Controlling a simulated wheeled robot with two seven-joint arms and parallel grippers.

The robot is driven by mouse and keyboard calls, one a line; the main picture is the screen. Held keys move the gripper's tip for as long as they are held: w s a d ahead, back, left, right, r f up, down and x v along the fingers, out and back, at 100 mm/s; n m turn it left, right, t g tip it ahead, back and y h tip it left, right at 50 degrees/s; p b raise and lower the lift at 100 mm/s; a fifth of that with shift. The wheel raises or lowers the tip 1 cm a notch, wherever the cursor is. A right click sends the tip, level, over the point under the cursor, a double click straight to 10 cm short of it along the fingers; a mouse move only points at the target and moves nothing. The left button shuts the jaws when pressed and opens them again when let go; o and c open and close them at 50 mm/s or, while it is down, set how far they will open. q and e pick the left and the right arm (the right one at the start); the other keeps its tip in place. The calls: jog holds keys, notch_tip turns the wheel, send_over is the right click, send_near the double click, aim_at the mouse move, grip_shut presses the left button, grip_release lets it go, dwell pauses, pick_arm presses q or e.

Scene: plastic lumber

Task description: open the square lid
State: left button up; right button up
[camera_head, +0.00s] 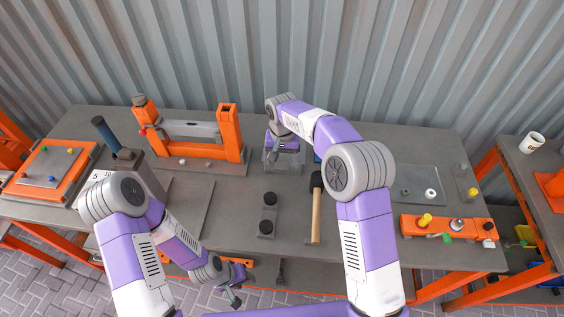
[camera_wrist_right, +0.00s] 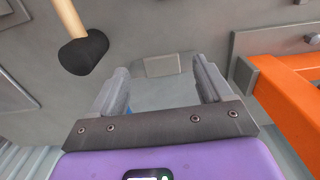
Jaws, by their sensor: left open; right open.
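The square lid looks to be the pale grey square piece (camera_wrist_right: 165,92) under my right gripper in the right wrist view, with a small lighter block (camera_wrist_right: 162,65) at its edge. In the head view a grey piece (camera_head: 270,166) shows there, largely covered by my arm. My right gripper (camera_wrist_right: 163,88) is open, its two fingers on either side of that piece; I cannot tell whether they touch it. It also shows at the back middle of the table in the head view (camera_head: 284,160). My left gripper (camera_head: 234,298) is open and empty, low at the table's front edge.
A mallet (camera_head: 316,215) with a black head lies right of the lid; its head also shows in the right wrist view (camera_wrist_right: 84,52). An orange frame (camera_head: 228,130) stands close on the left. A plate with two black knobs (camera_head: 268,213) lies in front.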

aim_at(284, 158)
pick_arm(q)
jog(key=shift+w+f, duration=0.1)
jog(key=shift+f, duration=0.1)
pick_arm(e)
jog(key=shift+f, duration=1.45)
grip_shut()
jog(key=shift+w+r+p, duration=0.15)
jog(key=shift+r+p, duration=0.25)
jog(key=shift+r, duration=0.1)
jog(key=shift+w+r+p, duration=0.15)
jog(key=shift+r+p, duration=0.25)
jog(key=shift+r, duration=0.1)
pick_arm(q)
notch_tip(284, 158, up, 11)
jog(key=p, duration=0.8)
jog(key=shift+f+p, duration=0.15)
jog(key=shift+p, duration=0.25)
pick_arm(e)
jog(key=w+d+r, duration=0.1)
jog(key=w+r, duration=0.3)
jog(key=r, duration=0.3)
jog(key=shift+d, duration=0.1)
pick_arm(q)
jog(key=shift+c, duration=0.4)
